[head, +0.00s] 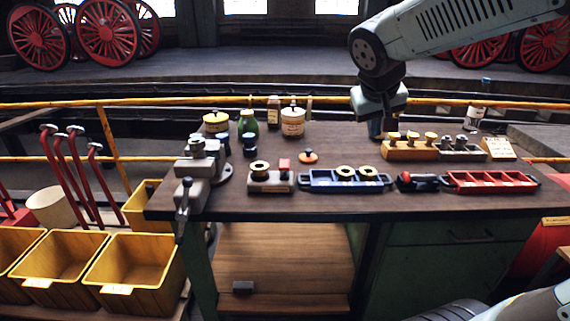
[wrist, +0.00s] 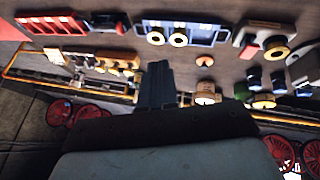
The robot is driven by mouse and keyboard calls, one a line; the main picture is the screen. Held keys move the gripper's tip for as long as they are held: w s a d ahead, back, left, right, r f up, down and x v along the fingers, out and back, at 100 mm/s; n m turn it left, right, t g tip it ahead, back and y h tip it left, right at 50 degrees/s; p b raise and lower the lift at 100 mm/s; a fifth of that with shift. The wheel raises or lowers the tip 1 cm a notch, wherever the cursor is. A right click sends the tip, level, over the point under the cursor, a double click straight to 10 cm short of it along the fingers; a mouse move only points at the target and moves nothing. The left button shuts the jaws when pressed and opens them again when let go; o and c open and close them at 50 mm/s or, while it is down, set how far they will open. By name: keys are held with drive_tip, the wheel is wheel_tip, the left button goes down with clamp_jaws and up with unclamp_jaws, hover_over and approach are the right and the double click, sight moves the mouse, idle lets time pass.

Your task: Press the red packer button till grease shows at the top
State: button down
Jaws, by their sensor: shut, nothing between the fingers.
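The packer (head: 268,184) is a pale block near the front of the bench, left of centre. It carries a brass ring (head: 259,167) on its left and a red button (head: 285,164) on its right. In the wrist view the packer (wrist: 246,38) is at the upper right, with the brass ring (wrist: 277,47) and the red button (wrist: 250,51). I cannot make out any grease at its top. My gripper (head: 376,134) points down over the back of the bench, right of and behind the packer. In the wrist view its fingers (wrist: 156,70) are together and empty, apart from the packer.
A blue tray (head: 318,182) with brass rings stands right of the packer. A small orange-red disc (head: 308,157) lies behind. A vise (head: 200,170) stands left. Tins, a green jar (head: 248,124) and bottles line the back. A red tray (head: 490,182) is at right.

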drive_tip(key=w+a+f+n+t, duration=0.1)
drive_tip(key=w+a+f+n, duration=0.15)
drive_tip(key=w+a, duration=0.7)
drive_tip(key=n+t, duration=0.2)
hover_over(283, 164)
wheel_tip(283, 164, down, 5)
drive_tip(key=shift+a+f+m, duration=0.1)
drive_tip(key=shift+m, duration=0.15)
drive_tip(key=shift+f, duration=4.4)
drive_tip(key=shift+f, duration=0.1)
drive_tip(key=shift+f, duration=0.25)
